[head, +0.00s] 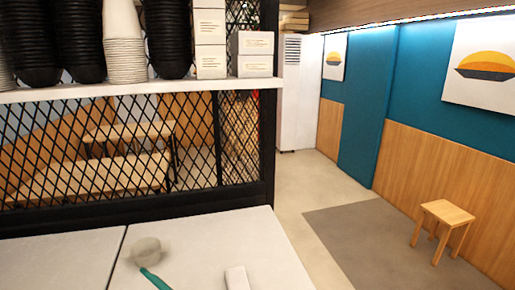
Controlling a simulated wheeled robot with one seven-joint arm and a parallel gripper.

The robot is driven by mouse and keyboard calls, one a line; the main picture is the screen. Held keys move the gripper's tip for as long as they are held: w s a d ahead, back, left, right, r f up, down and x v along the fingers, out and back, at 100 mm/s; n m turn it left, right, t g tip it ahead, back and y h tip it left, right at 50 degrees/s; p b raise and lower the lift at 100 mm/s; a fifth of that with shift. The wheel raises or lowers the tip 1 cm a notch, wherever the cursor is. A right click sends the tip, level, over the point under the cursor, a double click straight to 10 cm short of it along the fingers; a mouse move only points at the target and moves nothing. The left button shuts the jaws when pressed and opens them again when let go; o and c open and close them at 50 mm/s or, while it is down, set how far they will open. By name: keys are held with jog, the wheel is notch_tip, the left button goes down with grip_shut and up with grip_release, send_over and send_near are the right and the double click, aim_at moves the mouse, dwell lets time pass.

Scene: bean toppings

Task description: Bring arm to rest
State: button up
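My gripper is not clearly in view in the head view. A ladle-like tool with a pale round head (147,251) and a green handle (153,279) shows over the white counter (65,262). Its handle runs off the bottom edge. Its head looks blurred, and I cannot tell whether it rests on the counter or is held. A small white block-like shape (236,278) is cut off by the bottom edge. I cannot tell what it is.
A black mesh partition (243,150) stands behind the counter. Above it, a white shelf (130,90) holds stacked black bowls (168,40), white cups (124,45) and boxes (255,52). A wooden stool (447,214) stands at right. Most of the counter is clear.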

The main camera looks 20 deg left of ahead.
jog(key=s+d+f+m+t+h, duration=0.1)
jog(key=d+f+m+t+h, duration=0.45)
jog(key=d+f+m, duration=0.45)
jog(key=s+d+f+m+t+h, duration=0.1)
jog(key=d+f+m+t+h, duration=0.55)
jog(key=d, duration=0.65)
jog(key=s+d+f+m+g+h, duration=0.1)
jog(key=s+d+f+h, duration=0.1)
jog(key=s+d, duration=0.7)
jog(key=s+d+f+m+g+h, duration=0.1)
jog(key=s+d+f+m+h, duration=0.1)
jog(key=s+d, duration=0.7)
jog(key=s+h, duration=0.1)
jog(key=s, duration=0.2)
jog(key=shift+f+m, duration=0.1)
jog(key=shift+m, duration=0.15)
